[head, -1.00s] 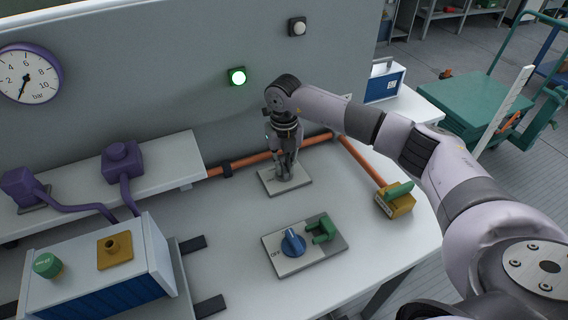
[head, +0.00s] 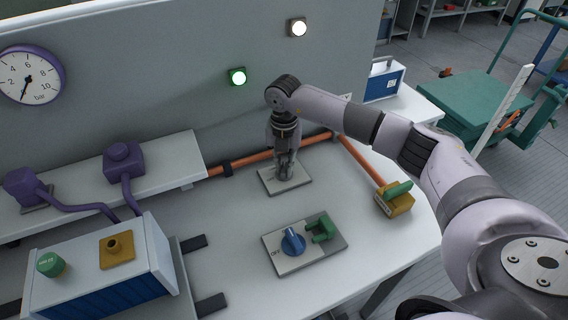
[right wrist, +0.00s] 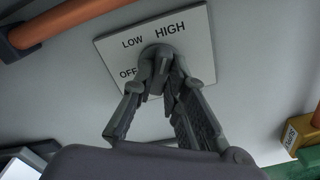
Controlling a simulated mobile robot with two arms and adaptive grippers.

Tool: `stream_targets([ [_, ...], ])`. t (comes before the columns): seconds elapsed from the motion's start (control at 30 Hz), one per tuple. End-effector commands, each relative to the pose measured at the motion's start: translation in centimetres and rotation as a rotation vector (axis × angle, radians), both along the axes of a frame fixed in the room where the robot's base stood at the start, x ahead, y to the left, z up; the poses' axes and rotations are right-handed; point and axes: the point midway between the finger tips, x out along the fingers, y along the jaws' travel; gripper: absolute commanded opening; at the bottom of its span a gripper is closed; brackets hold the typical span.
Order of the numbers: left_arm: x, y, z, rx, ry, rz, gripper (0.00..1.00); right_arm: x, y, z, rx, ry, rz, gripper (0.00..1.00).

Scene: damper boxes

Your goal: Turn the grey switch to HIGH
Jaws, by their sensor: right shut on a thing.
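The grey switch (right wrist: 157,56) sits on a pale plate (right wrist: 112,44) marked OFF, LOW and HIGH. In the head view the plate (head: 303,180) lies on the bench below the orange pipe, and the knob is mostly hidden by my gripper. My right gripper (head: 285,174) points down over it. In the right wrist view my right gripper (right wrist: 160,76) has its fingers shut on the grey switch. The fingers cover part of the knob, so I cannot tell exactly which mark it points at. My left gripper is not in view.
A plate with a blue knob (head: 292,241) and a green handle (head: 321,229) lies nearer on the bench. A yellow valve with a green lever (head: 397,189) is at the right. The white lamp (head: 297,28) and green lamp (head: 237,77) on the panel are lit.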

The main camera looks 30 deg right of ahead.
Motion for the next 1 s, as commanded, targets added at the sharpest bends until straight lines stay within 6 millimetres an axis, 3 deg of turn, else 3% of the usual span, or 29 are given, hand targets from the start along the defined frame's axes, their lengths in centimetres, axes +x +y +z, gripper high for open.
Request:
stream_targets([
  [0.17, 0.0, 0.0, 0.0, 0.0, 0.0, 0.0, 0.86, 0.1, 0.0, 0.1, 0.0, -0.004, -0.003, 0.0],
  [0.2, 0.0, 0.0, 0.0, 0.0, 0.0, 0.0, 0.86, 0.1, 0.0, 0.1, 0.0, -0.004, -0.003, 0.14],
  [0.5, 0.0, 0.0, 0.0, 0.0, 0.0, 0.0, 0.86, 0.0, 0.0, 0.0, 0.0, -0.001, -0.001, 0.33],
  [0.83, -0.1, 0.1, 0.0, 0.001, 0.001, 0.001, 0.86, 0.1, 0.0, 0.3, 0.0, -0.001, 0.0, 0.33],
  [1.0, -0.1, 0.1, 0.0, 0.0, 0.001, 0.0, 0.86, 0.1, 0.0, 2.6, 0.001, -0.006, 0.001, 0.33],
])
